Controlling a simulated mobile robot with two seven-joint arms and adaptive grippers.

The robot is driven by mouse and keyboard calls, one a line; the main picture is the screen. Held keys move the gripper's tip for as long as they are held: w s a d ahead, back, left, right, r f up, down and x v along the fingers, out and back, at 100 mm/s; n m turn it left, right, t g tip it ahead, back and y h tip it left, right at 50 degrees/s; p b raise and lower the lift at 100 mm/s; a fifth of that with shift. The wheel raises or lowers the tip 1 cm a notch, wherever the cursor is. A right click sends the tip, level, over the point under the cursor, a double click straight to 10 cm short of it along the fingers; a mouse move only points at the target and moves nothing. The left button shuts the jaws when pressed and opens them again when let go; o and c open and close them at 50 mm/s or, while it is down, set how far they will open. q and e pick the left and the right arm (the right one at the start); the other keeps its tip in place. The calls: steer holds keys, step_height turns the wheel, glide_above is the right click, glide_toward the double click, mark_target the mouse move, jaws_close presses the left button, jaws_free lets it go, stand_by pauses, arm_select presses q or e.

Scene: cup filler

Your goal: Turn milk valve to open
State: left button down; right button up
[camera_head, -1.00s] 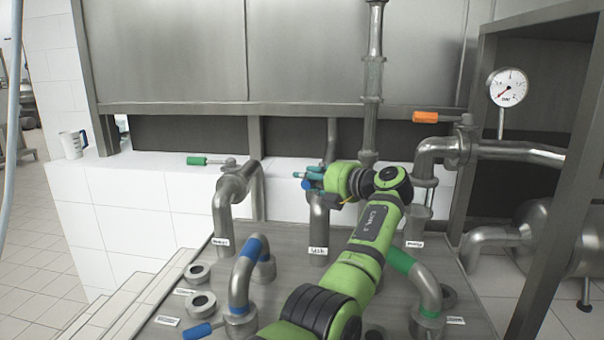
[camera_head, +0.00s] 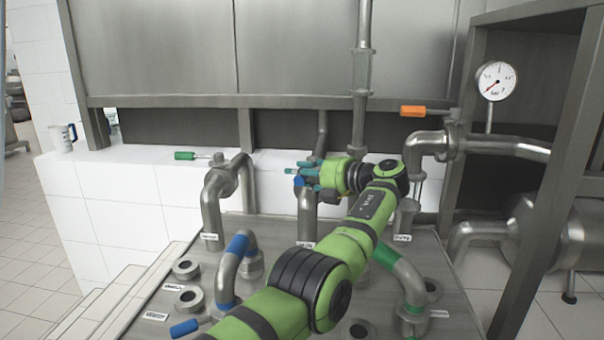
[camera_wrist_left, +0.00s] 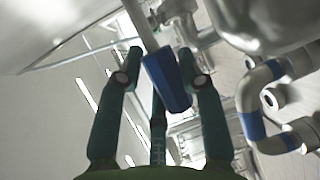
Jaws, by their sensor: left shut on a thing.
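The middle pipe (camera_head: 306,212) rises from the metal bench. Its small label (camera_head: 306,244) is too small to read now, but looked like "milk" a second ago. A blue valve handle (camera_head: 299,181) is at its top. My left gripper (camera_head: 306,174) is shut on this handle, with the arm reaching in from the bottom. The valve body is largely hidden by the gripper in the head view. My right gripper is out of view.
A green-handled valve (camera_head: 192,156) is to the left and an orange-handled one (camera_head: 414,111) to the right. A blue-banded curved pipe (camera_head: 229,272) and a green-banded one (camera_head: 404,272) stand in front. A vertical pipe (camera_head: 362,75) and pressure gauge (camera_head: 497,81) are behind.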

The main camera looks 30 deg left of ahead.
arm_select(q)
steer(key=c, duration=0.8)
jaws_free()
steer(key=shift+a, duration=0.1)
steer(key=shift+o, duration=0.2)
steer(key=d+r, duration=0.1)
steer(key=d, duration=0.6)
steer(key=shift+s+d+r, duration=0.2)
steer(key=shift+s, duration=0.1)
